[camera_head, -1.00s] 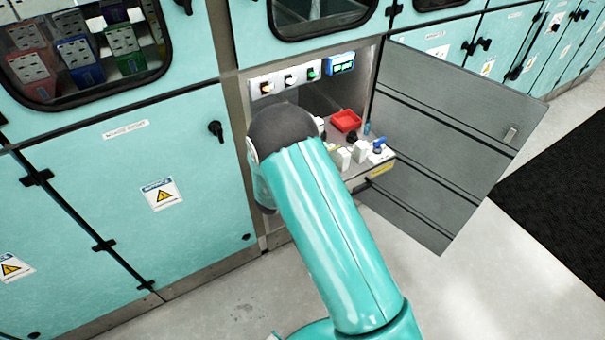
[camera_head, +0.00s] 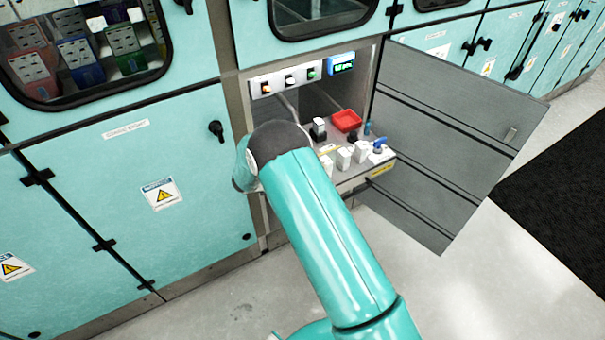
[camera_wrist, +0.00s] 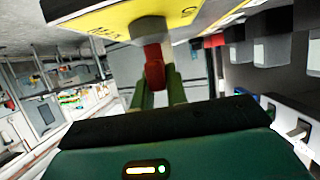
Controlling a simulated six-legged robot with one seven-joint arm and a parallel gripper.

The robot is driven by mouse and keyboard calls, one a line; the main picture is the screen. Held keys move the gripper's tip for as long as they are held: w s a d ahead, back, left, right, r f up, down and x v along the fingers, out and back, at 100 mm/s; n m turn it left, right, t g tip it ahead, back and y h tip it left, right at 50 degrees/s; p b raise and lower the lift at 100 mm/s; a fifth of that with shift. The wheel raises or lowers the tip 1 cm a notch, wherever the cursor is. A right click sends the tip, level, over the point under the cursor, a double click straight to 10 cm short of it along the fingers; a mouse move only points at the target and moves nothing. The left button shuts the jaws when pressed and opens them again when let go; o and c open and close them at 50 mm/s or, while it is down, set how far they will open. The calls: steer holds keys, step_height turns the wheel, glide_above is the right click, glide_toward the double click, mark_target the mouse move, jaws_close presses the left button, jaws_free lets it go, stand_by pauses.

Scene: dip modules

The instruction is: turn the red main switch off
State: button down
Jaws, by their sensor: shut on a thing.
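The red main switch (camera_wrist: 154,68) shows in the wrist view as a red handle on a grey shaft, in front of a yellow plate (camera_wrist: 115,18). My gripper (camera_wrist: 156,84) has its two green fingers around the red handle and is shut on it. The fingers partly cover the handle. In the head view my arm hides both the gripper and the switch. The exact angle of the handle is hard to tell.
An open cabinet bay holds a shelf with white blocks (camera_head: 343,158), a red tray (camera_head: 346,120) and a blue-handled part (camera_head: 380,147). Above are a button strip (camera_head: 287,80) and a small display (camera_head: 341,63). A grey door (camera_head: 450,130) hangs open at right.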

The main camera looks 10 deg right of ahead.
steer(key=shift+d, duration=0.15)
steer(key=c, duration=1.4)
jaws_free()
steer(key=v, duration=1.4)
steer(key=shift+f, duration=0.1)
